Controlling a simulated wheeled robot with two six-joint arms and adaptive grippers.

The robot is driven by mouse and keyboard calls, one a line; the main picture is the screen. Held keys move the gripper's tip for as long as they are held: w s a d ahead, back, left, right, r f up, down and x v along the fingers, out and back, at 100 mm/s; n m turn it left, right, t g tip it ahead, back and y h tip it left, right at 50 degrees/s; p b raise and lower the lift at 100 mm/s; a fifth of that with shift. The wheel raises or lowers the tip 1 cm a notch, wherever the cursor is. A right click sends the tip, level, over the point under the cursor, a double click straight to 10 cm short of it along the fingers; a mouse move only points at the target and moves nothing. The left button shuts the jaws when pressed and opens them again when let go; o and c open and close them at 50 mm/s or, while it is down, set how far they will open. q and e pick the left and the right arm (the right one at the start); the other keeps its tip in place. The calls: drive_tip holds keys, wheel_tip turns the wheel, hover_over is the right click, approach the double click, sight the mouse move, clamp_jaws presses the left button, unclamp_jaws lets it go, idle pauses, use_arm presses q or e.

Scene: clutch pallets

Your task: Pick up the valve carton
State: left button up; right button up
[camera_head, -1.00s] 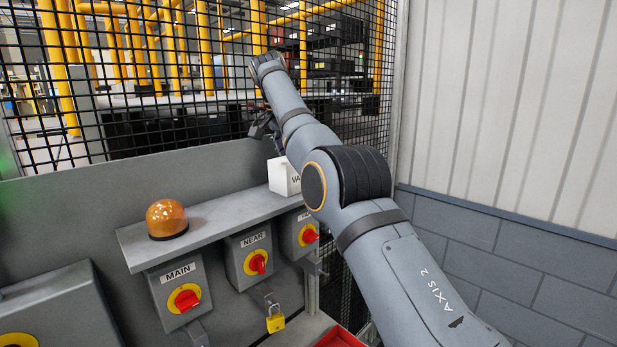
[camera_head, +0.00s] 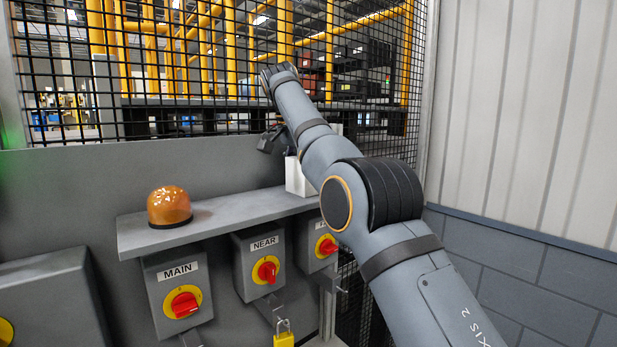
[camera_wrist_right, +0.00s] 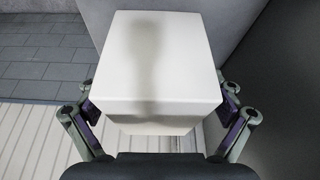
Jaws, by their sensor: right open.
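The white valve carton (camera_head: 297,178) stands upright on the grey shelf, partly hidden behind my right arm in the head view. Its label is mostly covered. My right gripper (camera_head: 270,139) is just above and behind it, small and partly hidden there. In the right wrist view, the carton (camera_wrist_right: 160,70) fills the middle of the picture. My right gripper (camera_wrist_right: 160,115) is open, with one finger at each side of the carton. I cannot tell whether the fingers touch it. My left gripper is not in view.
The grey shelf (camera_head: 228,212) holds an orange beacon (camera_head: 169,206) to the left of the carton. Switch boxes with red knobs hang below, one with a yellow padlock (camera_head: 284,340). Black mesh fence (camera_head: 190,110) rises behind. A panelled wall (camera_head: 530,110) stands at the right.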

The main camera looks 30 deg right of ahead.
drive_tip(key=shift+s, duration=0.1)
drive_tip(key=shift+d+f, duration=0.15)
drive_tip(key=shift+d, duration=0.1)
drive_tip(key=shift+w+d+f, duration=0.2)
drive_tip(key=shift+d+f, duration=0.2)
drive_tip(key=shift+d, duration=0.2)
drive_tip(key=shift+a+r, duration=0.1)
drive_tip(key=shift+a, duration=0.25)
drive_tip(key=shift+s+a+r, duration=0.1)
drive_tip(key=shift+s, duration=0.05)
drive_tip(key=c, duration=0.4)
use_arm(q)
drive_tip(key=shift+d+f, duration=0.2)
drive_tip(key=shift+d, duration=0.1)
use_arm(e)
drive_tip(key=c, duration=1)
drive_tip(key=shift+c, duration=0.2)
